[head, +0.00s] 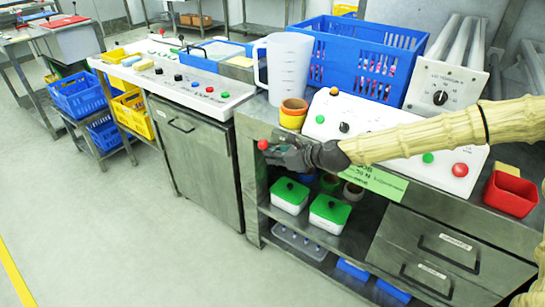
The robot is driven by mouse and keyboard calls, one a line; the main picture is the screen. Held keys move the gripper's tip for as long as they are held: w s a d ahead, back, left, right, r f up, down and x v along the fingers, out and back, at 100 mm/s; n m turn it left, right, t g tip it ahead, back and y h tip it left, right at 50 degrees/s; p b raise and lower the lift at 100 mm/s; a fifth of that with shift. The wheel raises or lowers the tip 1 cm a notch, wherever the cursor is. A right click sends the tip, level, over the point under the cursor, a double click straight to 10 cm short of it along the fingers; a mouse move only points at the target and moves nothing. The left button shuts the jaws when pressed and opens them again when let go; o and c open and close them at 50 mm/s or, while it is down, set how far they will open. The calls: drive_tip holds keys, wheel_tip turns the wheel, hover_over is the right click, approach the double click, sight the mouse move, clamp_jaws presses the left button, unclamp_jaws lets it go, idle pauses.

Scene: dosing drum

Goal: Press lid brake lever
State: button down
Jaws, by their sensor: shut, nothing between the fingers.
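My gripper (272,154) is dark grey and reaches in from the right on a tan-sleeved arm. It is shut and empty, in front of the steel bench's left front corner. A red ball knob (262,145) shows right at its fingertips. It looks like the end of a lever, but its shaft is hidden and no label is readable. I cannot tell whether the fingers touch the knob or how far it is pressed. No lid or drum is clearly visible beside it.
The bench holds a white button panel (318,128), a blue crate (345,75), a clear jug (290,65), stacked pots (293,113) and a red bin (510,194). Green-lidded tubs (329,213) stand on the shelf below. Another control bench (200,92) is at left. The floor (120,240) is clear.

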idle(0.3)
wheel_tip(320, 180, down, 5)
drive_tip(key=b, duration=0.4)
drive_tip(key=p+v, duration=0.1)
drive_tip(key=v, duration=1)
drive_tip(key=shift+r, duration=0.2)
drive_tip(key=shift+w, duration=0.15)
drive_tip(key=shift+a, duration=0.1)
